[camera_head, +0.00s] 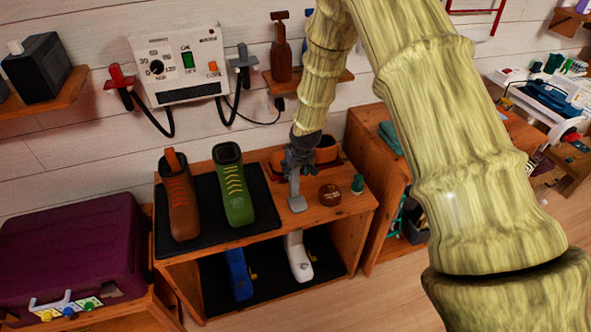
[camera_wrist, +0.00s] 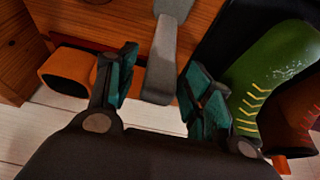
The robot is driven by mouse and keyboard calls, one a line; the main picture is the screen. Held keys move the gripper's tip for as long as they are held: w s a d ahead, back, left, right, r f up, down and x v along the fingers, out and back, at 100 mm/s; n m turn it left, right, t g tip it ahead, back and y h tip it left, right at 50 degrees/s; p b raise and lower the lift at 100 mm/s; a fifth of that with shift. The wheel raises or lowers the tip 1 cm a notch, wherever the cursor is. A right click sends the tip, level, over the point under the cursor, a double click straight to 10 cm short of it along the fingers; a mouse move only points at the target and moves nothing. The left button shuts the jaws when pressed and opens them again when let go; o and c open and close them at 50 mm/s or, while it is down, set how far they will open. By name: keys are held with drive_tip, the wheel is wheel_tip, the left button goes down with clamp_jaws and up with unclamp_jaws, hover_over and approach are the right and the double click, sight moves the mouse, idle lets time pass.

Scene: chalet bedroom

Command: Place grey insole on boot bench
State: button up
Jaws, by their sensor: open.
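The grey insole (camera_head: 297,202) shows just below my gripper (camera_head: 299,160), over the right part of the wooden boot bench (camera_head: 325,218). In the wrist view the insole (camera_wrist: 161,68) runs lengthwise between my gripper's green-padded fingers (camera_wrist: 160,95). The fingers are apart, with gaps visible on both sides of the insole. I cannot tell whether the insole rests on the bench or is just above it. Part of it is hidden by the gripper in the head view.
A brown boot (camera_head: 180,200) and a green boot (camera_head: 233,190) stand on a black mat. A brown tin (camera_head: 330,195) and small green bottle (camera_head: 357,184) stand right of the insole. An orange-brown item (camera_head: 326,148) lies behind my gripper. Blue and white boots occupy the lower shelf.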

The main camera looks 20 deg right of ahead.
drive_tip(key=b+v, duration=0.2)
drive_tip(key=v, duration=1)
drive_tip(key=s+a+f+g, duration=0.1)
drive_tip(key=s+f+g, duration=0.1)
drive_tip(key=s+f, duration=2.15)
drive_tip(key=s, duration=0.4)
drive_tip(key=s+f+g, duration=0.1)
drive_tip(key=s+f, duration=0.3)
drive_tip(key=s, duration=0.5)
drive_tip(key=s+f+g, duration=0.1)
drive_tip(key=s+f, duration=0.3)
drive_tip(key=s, duration=0.5)
drive_tip(key=shift+s+d+m, duration=0.2)
drive_tip(key=shift+d+m, duration=0.2)
